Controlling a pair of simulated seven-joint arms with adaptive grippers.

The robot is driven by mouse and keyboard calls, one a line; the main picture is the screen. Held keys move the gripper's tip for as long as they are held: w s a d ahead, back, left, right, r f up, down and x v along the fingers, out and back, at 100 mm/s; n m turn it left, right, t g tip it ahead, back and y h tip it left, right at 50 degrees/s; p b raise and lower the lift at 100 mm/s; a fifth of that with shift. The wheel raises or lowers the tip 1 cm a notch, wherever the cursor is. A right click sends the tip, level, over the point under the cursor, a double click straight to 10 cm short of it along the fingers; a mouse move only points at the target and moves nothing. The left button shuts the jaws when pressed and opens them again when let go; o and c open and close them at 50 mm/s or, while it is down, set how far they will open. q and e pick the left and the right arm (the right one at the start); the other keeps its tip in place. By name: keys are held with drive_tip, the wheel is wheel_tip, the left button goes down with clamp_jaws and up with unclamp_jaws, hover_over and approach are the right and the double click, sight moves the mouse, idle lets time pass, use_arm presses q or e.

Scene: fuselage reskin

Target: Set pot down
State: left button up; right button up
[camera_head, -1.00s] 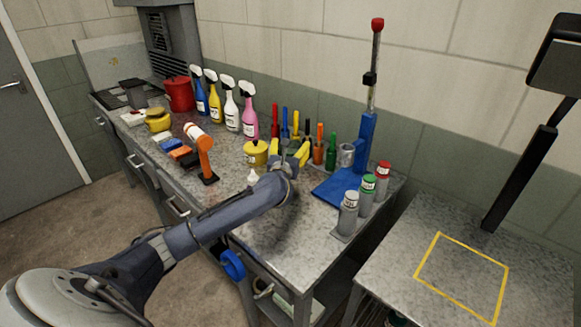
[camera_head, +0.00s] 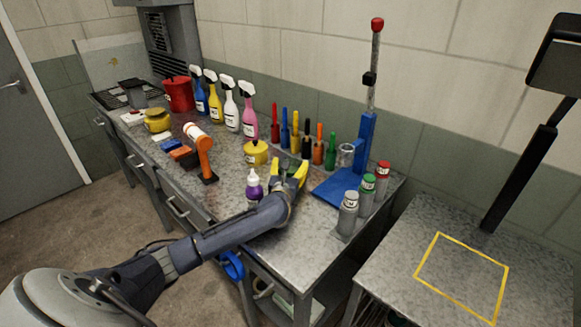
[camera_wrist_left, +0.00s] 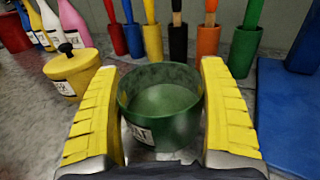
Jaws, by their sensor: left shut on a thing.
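My left gripper (camera_head: 288,170) is over the bench near its middle, in front of the row of coloured holders. In the left wrist view its yellow fingers (camera_wrist_left: 165,110) are shut on an open, round green pot (camera_wrist_left: 165,128) with a white label, one finger on each side. The pot is upright and looks empty inside. It is close to the bench top, but I cannot tell whether its base touches it. In the head view the gripper mostly hides the pot. My right gripper is not in view.
Several coloured holders (camera_wrist_left: 150,42) stand behind. A blue stand base (camera_head: 338,188) lies to the right. The bench front right (camera_head: 300,245) is clear.

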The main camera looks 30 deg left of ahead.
sight(288, 174)
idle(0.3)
use_arm(q)
drive_tip(key=o, duration=1.5)
drive_tip(key=shift+f, duration=0.1)
drive_tip(key=shift+o, duration=0.2)
drive_tip(key=shift+r, duration=0.2)
drive_tip(key=shift+s+d+f, duration=0.1)
drive_tip(key=shift+s+d, duration=0.05)
drive_tip(key=shift+s, duration=0.2)
drive_tip(key=shift+v, duration=3.4)
